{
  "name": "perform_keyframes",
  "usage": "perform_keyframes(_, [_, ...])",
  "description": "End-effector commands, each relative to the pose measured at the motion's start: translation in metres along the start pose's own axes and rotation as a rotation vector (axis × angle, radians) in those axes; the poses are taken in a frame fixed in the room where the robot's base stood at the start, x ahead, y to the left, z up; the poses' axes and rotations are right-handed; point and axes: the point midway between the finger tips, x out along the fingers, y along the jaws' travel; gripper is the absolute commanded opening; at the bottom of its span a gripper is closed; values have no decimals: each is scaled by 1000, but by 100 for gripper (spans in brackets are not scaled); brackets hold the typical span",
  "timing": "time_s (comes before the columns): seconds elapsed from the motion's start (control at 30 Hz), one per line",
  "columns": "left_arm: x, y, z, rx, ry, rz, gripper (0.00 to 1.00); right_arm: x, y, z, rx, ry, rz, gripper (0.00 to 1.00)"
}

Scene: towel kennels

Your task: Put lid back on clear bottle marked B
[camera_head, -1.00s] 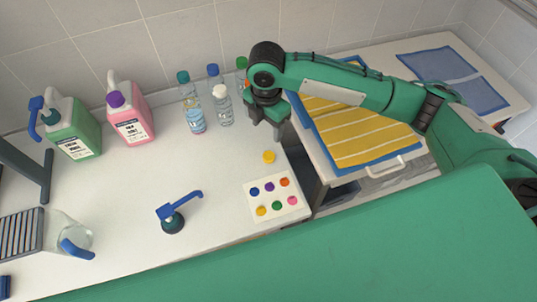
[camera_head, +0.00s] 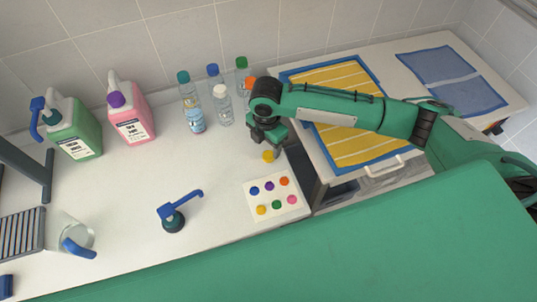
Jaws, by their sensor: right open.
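Several clear bottles stand in a group near the wall: one with a teal top (camera_head: 192,112), one with a blue top (camera_head: 213,76), one with a white top (camera_head: 223,108), one with a green top (camera_head: 241,68) and one with an orange top (camera_head: 250,82), partly hidden by my arm. I cannot read which is marked B. A small yellow lid (camera_head: 268,157) lies on the counter. My right gripper (camera_head: 270,147) points down just above and behind the yellow lid, jaws open; contact cannot be told. My left gripper is out of view.
A white card (camera_head: 276,197) holds several coloured lids. Green (camera_head: 78,132) and pink (camera_head: 131,118) jugs stand at left. A clear jug (camera_head: 72,232) is front left. Towels lie right, beyond an open drawer (camera_head: 375,177).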

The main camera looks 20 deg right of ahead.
Motion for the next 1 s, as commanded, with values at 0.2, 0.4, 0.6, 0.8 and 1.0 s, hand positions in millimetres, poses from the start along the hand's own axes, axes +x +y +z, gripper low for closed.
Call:
perform_keyframes(0.2, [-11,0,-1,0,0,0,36,27,-3,5,2,0,-5,59])
perform_keyframes(0.4, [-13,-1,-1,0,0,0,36,49,-3,6,0,0,-1,59])
perform_keyframes(0.6, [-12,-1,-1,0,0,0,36,51,-3,6,0,-1,-1,59])
perform_keyframes(0.8, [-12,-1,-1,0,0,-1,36,51,-3,6,0,-1,-1,51])
perform_keyframes(1.0, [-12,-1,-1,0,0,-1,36,51,-3,6,0,-1,-1,12])
